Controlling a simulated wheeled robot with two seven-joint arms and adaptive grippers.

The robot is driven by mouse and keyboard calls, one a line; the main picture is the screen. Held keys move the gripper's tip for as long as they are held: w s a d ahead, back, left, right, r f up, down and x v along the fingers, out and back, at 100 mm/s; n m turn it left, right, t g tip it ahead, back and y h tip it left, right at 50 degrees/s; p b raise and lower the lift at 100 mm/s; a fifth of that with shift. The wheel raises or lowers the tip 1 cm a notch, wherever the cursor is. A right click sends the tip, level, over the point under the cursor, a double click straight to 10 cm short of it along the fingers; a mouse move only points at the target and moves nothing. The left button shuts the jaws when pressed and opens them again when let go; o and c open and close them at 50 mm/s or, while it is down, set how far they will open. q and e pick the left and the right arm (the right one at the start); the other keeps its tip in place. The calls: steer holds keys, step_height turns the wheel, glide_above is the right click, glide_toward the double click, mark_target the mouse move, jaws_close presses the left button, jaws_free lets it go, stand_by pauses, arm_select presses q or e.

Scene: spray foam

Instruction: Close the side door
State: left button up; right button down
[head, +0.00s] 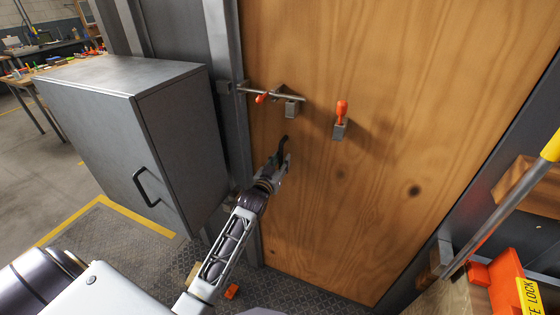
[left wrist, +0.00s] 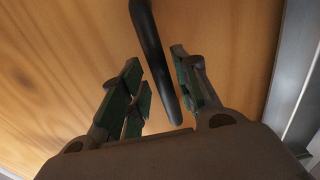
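The side door appears to be the large wooden panel (head: 390,140) in a grey metal frame; I cannot tell whether it stands slightly ajar. A dark bar handle (head: 284,145) is on its left part, below the bolt. My left gripper (head: 279,160) is at this handle. In the left wrist view, the handle (left wrist: 152,45) passes between the two green-padded fingers of the left gripper (left wrist: 160,80), with gaps on both sides. A sliding metal bolt (head: 272,93) with an orange grip sits at the door's left edge. My right gripper is out of view.
A grey metal cabinet (head: 95,78) with a black handle stands left of the door. An orange-tipped peg (head: 341,112) sticks out from the panel. A metal bar with a yellow end (head: 500,215) and an orange block (head: 505,285) are at the lower right.

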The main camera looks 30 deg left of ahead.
arm_select(q)
steer(key=shift+w+a, duration=0.1)
stand_by(0.3)
steer(key=s, duration=1.2)
steer(key=shift+d, duration=0.4)
stand_by(0.9)
